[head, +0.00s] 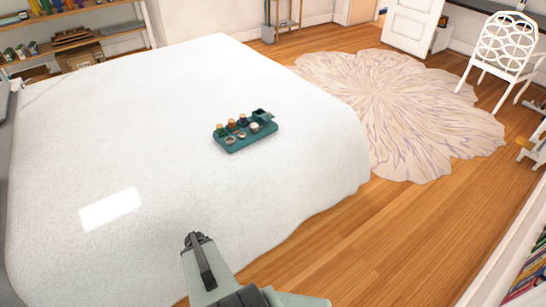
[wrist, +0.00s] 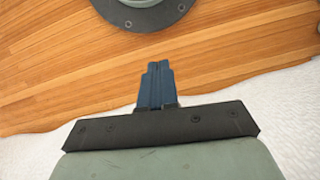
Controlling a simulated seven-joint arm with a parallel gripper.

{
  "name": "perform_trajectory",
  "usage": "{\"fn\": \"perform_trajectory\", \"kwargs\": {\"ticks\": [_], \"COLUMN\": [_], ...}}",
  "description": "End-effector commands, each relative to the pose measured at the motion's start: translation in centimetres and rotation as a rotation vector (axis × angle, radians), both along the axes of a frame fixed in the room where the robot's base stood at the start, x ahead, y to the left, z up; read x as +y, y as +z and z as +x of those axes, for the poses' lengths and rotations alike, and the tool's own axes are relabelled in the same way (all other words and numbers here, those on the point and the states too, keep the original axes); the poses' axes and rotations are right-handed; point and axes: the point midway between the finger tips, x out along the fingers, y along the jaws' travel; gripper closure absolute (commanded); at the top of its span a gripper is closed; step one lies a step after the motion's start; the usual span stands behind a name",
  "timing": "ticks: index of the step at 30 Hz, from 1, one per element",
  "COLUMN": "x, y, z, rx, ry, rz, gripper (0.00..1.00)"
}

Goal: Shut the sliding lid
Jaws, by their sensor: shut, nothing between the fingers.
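A small teal tray-like unit (head: 254,139) sits on the white bed in the head view, with several small round jars and caps on it. At its back right corner is a small dark teal box (head: 262,115), its top looking dark and open. The sliding lid itself is too small to make out. My gripper (wrist: 157,72) shows in the wrist view with its blue fingers shut together and nothing between them. It points over the wooden floor and the bed's edge, well apart from the teal unit. The unit is not in the wrist view.
The white bed (head: 120,140) is mostly clear around the unit. A pale round rug (head: 400,110) lies on the wooden floor (head: 370,230) to the right. A white chair (head: 507,45) stands at the far right, and shelves (head: 75,35) stand at the far left.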

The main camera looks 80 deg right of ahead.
Motion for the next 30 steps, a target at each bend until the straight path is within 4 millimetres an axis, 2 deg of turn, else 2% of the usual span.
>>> {"fn": "perform_trajectory", "kwargs": {"ticks": [3,17,30], "x": [-2.7,-12.5,-22.7], "y": [0.5,3.0,7.0], "z": [-0.8,-5.2,-11.4], "rx": [-0.022,-0.145,-0.352], "ry": [-0.085,-0.432,-0.821], "rz": [-0.014,-0.062,-0.131], "gripper": [1.00,1.00,1.00]}}
